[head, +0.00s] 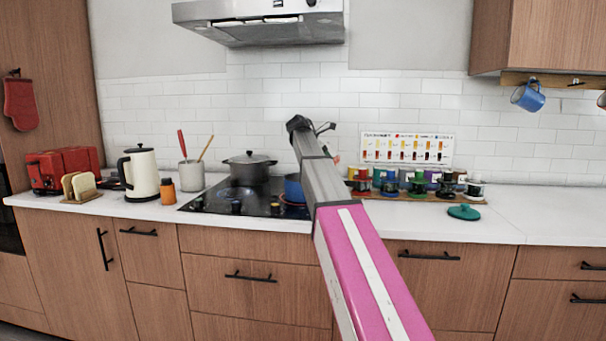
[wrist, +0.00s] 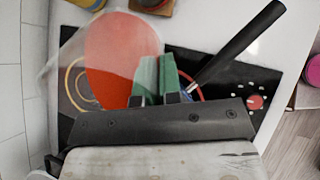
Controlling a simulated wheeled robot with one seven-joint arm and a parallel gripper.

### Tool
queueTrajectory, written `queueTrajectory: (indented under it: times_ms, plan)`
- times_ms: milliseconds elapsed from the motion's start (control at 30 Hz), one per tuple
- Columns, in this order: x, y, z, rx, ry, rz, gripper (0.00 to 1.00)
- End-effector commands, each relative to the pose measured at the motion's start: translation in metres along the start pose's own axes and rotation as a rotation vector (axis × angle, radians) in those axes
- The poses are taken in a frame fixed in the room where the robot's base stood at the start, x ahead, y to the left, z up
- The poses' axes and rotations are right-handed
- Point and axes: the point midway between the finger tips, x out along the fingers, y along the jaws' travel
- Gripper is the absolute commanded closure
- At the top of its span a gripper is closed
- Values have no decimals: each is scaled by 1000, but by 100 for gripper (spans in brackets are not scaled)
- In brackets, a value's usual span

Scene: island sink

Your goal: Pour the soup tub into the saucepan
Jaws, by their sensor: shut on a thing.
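The soup tub (wrist: 80,45) is a pale translucent container with orange-red soup, close to the camera at the upper left in the wrist view. My gripper (wrist: 157,76), with green finger pads, is shut on the tub's right side. How far the tub is tilted is hard to tell. The blue saucepan (head: 293,186) sits on the right part of the hob in the head view, partly behind my arm. In the wrist view its black handle (wrist: 238,42) points to the upper right, and its body is mostly hidden by the gripper.
A lidded dark pot (head: 249,168) stands on the black hob (head: 225,200) left of the saucepan. A rack of colourful jars (head: 420,188) stands right of my arm, and a teal lid (head: 464,212) lies on the counter. The range hood (head: 262,22) hangs above.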

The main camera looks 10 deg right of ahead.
Motion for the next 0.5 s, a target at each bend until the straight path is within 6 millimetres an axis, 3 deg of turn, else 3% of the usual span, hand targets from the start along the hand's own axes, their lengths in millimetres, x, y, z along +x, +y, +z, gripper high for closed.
queueTrajectory:
  times_ms: [500]
  plan:
    - [-2, 0, -2, -4, -92, 6, 100]
